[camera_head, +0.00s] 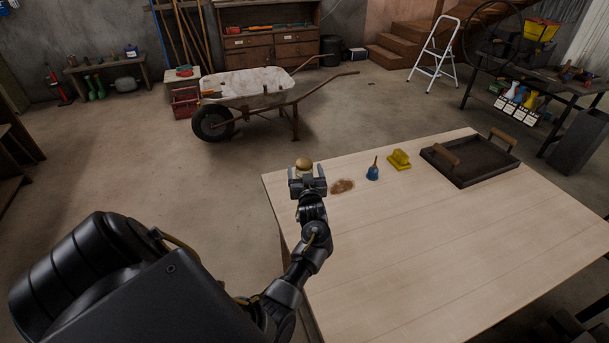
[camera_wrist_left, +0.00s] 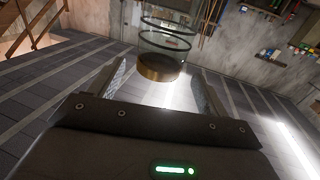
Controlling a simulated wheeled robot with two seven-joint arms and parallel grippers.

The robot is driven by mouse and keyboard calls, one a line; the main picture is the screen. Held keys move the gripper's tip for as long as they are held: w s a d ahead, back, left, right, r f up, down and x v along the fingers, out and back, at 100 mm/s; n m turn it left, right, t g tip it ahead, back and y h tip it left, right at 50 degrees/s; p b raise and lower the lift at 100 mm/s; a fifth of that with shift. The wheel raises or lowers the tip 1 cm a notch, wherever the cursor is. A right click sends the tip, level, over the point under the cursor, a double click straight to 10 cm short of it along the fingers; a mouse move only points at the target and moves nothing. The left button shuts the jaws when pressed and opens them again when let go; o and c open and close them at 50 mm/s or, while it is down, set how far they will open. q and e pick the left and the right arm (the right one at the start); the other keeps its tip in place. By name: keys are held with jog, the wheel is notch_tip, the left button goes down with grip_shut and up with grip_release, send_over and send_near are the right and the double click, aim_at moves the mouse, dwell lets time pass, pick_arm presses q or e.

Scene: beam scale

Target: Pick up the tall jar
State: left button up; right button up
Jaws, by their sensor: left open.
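The tall jar is a clear glass vessel with a round brownish lid (camera_head: 303,163), at the far left corner of the table, mostly hidden behind my left gripper (camera_head: 307,175) in the head view. In the left wrist view, its glass body (camera_wrist_left: 165,42) and brown lid (camera_wrist_left: 160,68) show just ahead, with the lid between the tips of my left gripper (camera_wrist_left: 158,72). The fingers are spread on both sides of the lid, with visible gaps. I cannot tell how deep the jar sits between them. My right gripper is not in view.
On the wooden table (camera_head: 450,240), a brown patch (camera_head: 342,186), a small blue object with a handle (camera_head: 373,171), a yellow object (camera_head: 399,160) and a dark tray with wooden handles (camera_head: 484,173) lie to the right. The front of the tabletop is clear. A wheelbarrow (camera_head: 250,83) stands behind.

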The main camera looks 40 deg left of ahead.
pick_arm(q)
jog(key=x, duration=0.4)
jog(key=shift+w+f+p, duration=0.1)
jog(key=shift+f+p, duration=0.15)
jog(key=shift+p, duration=0.05)
jog(key=shift+c, duration=0.4)
jog(key=c, duration=1.6)
jog(key=shift+r, duration=0.1)
